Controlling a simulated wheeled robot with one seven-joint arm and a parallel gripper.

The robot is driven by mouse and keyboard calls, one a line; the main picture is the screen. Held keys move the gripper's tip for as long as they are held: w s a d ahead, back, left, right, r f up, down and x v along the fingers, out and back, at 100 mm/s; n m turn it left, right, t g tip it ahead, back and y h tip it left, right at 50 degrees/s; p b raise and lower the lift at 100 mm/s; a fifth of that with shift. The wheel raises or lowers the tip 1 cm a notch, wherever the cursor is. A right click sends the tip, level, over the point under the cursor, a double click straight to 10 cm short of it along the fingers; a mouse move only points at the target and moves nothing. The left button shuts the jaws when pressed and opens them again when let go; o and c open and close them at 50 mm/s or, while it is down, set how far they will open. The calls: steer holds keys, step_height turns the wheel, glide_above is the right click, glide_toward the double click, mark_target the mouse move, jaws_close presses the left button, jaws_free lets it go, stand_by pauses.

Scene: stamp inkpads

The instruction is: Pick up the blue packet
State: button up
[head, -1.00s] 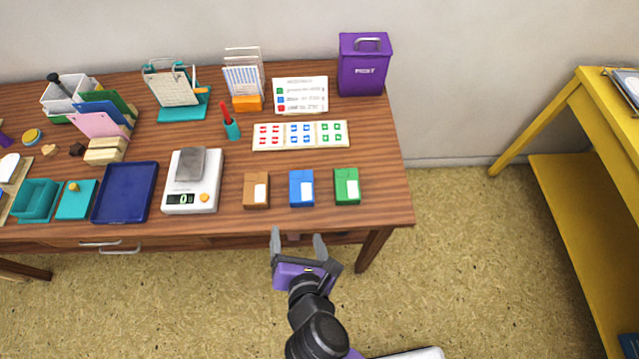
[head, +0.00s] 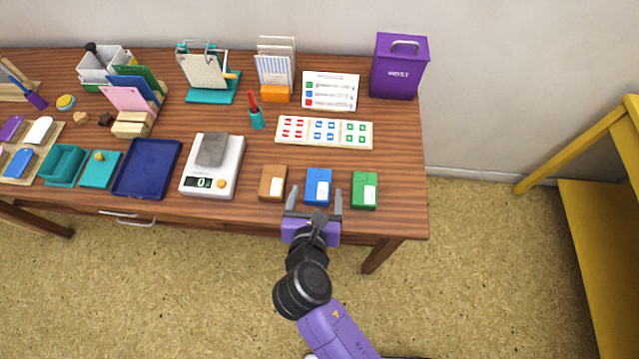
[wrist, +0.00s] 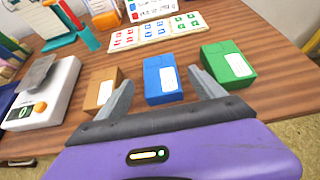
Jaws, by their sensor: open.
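The blue packet (head: 317,185) stands near the front edge of the table, between a brown packet (head: 273,182) and a green packet (head: 364,189). It has a white label on its front right part. My gripper (head: 314,197) is open and empty, with its fingers pointing at the blue packet. In the wrist view the blue packet (wrist: 160,78) shows beyond and between the two fingertips (wrist: 160,80). The left fingertip is close to the brown packet (wrist: 103,90), the right one close to the green packet (wrist: 229,66). I cannot tell whether either fingertip touches them.
A scale (head: 212,178) with a grey block stands left of the packets, beside a dark blue tray (head: 147,168). A stamp sheet (head: 324,132) lies behind the packets. A purple post box (head: 399,68) stands at the back right. Bare wood lies between packets and sheet.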

mark_target(318, 186)
steer(key=x, duration=0.5)
steer(key=shift+c, duration=0.5)
steer(key=shift+s, duration=0.1)
steer(key=c, duration=1.4)
steer(key=shift+a+r+p, duration=0.1)
steer(key=shift+r+p, duration=1.1)
steer(key=shift+r, duration=8.8)
